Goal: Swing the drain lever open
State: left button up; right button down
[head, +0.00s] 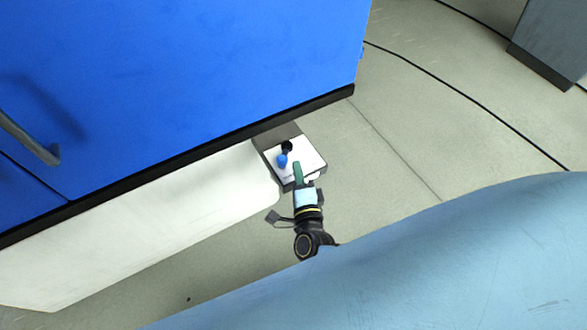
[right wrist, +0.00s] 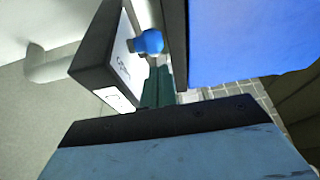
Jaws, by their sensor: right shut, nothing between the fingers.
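The drain lever (head: 283,160) has a blue knob on a short dark arm with a black pivot. It sits on a box with a white top plate (head: 310,157) beside the blue cabinet. In the right wrist view the blue knob (right wrist: 149,42) stands out from the box's white face, which bears partly legible lettering. My right gripper (head: 298,173) is at the plate, its green fingers shut and empty just right of the knob. In the right wrist view the fingers (right wrist: 157,88) are close below the knob; I cannot tell whether they touch it. My left gripper is out of view.
The blue cabinet (head: 190,70) with a dark lower edge fills the upper left, with a handle (head: 30,138) at far left. A pale panel (head: 150,215) lies below it. A black cable (head: 460,88) crosses the floor. Open floor (head: 400,130) lies to the right.

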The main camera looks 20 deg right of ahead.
jog(key=s+a, duration=0.6)
jog(key=shift+a, duration=0.4)
